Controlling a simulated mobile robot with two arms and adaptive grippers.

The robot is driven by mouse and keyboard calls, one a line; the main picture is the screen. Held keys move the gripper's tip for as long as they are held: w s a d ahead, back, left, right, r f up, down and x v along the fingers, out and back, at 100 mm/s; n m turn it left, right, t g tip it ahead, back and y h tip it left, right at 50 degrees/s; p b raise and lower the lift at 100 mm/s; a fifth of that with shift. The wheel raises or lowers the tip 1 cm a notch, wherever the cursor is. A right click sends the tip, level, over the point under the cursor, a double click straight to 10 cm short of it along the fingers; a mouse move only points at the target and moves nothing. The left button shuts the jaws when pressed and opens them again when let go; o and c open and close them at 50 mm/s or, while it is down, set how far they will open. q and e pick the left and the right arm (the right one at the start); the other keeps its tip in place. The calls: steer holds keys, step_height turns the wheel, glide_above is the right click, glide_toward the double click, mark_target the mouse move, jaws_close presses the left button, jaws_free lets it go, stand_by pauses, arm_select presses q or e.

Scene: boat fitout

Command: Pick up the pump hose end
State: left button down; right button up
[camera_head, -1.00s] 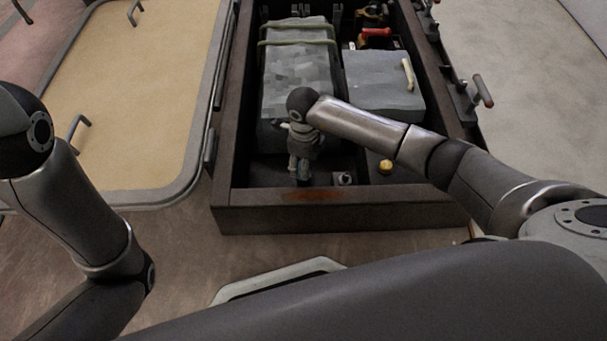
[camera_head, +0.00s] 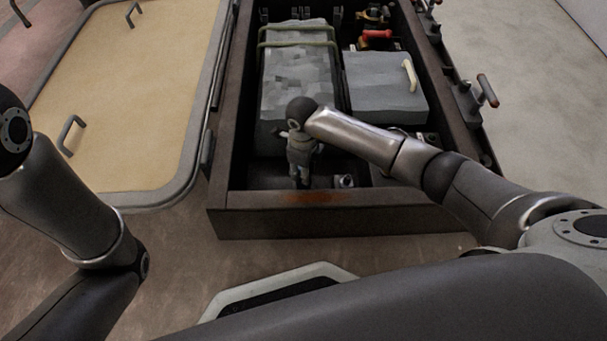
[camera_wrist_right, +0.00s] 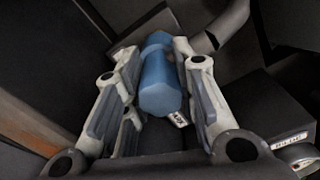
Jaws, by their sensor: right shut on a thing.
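My right gripper (camera_head: 302,176) reaches down into the front of the dark open bilge box (camera_head: 340,221). In the right wrist view its two pale-linked fingers (camera_wrist_right: 155,52) are shut on a blue, cylinder-like piece (camera_wrist_right: 161,84), which I take to be the pump hose end. The blue piece lies between the finger pads and points toward the camera. In the head view the gripper and arm hide it. My left arm shows at the left edge, but its gripper is out of view.
A grey strapped block (camera_head: 300,85) stands in the box behind my gripper. A grey case with a pale handle (camera_head: 385,85) stands to its right. Red-handled fittings (camera_head: 376,35) lie farther back. A tan hatch panel (camera_head: 135,90) lies to the left. The box walls surround my right gripper.

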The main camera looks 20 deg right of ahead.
jaws_close()
steer(key=shift+r, duration=0.1)
